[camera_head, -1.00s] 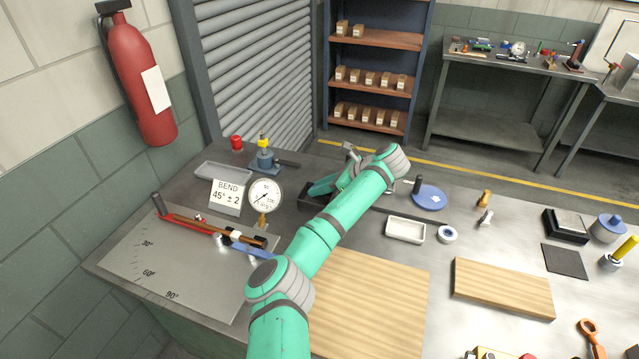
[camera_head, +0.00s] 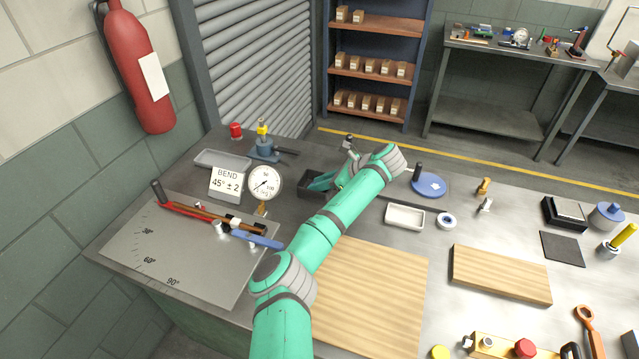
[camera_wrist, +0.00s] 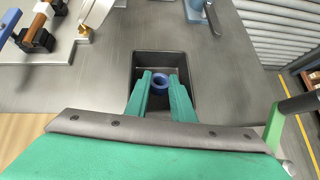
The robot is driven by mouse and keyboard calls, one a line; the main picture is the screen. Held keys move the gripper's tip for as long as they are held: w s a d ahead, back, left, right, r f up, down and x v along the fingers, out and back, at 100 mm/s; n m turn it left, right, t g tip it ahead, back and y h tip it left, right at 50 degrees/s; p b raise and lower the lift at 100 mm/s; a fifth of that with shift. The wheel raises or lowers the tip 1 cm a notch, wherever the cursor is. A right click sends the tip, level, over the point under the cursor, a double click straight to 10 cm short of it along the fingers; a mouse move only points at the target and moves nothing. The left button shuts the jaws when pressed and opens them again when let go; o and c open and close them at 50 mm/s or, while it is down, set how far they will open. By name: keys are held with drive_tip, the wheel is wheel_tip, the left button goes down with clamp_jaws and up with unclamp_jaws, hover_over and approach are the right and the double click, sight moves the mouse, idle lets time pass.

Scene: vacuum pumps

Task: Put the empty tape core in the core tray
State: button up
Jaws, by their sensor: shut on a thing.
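The empty tape core, a small blue ring (camera_wrist: 160,84), sits between the two green fingertips of my gripper (camera_wrist: 160,82) in the wrist view. My gripper is shut on it. The core tray is a dark, rectangular open box (camera_wrist: 150,61). The core and fingertips appear over its opening; I cannot tell whether the core touches the floor of the tray. In the head view the tray (camera_head: 308,183) is partly hidden behind my arm, and the core is hidden there.
A dial gauge (camera_head: 265,183) and a bend sign (camera_head: 226,182) stand left of the tray. A grey tray (camera_head: 222,158) and a blue fixture (camera_head: 264,150) are behind. A white dish (camera_head: 404,216), a white tape roll (camera_head: 447,221) and a blue disc (camera_head: 428,186) lie to the right.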

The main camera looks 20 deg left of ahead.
drive_tip(key=shift+f, duration=0.15)
drive_tip(key=o, duration=1.1)
drive_tip(key=shift+f, duration=0.15)
drive_tip(key=shift+c, duration=0.2)
drive_tip(key=shift+d, duration=0.1)
drive_tip(key=v, duration=0.4)
drive_tip(key=shift+w+d, duration=0.1)
drive_tip(key=shift+d, duration=0.15)
drive_tip(key=shift+d+r, duration=0.4)
drive_tip(key=shift+d, duration=0.05)
drive_tip(key=shift+v, duration=0.95)
drive_tip(key=shift+s+d+r, duration=0.25)
drive_tip(key=shift+d+r, duration=0.05)
drive_tip(key=shift+r, duration=0.25)
drive_tip(key=shift+v, duration=1.1)
drive_tip(key=shift+a+r, duration=0.1)
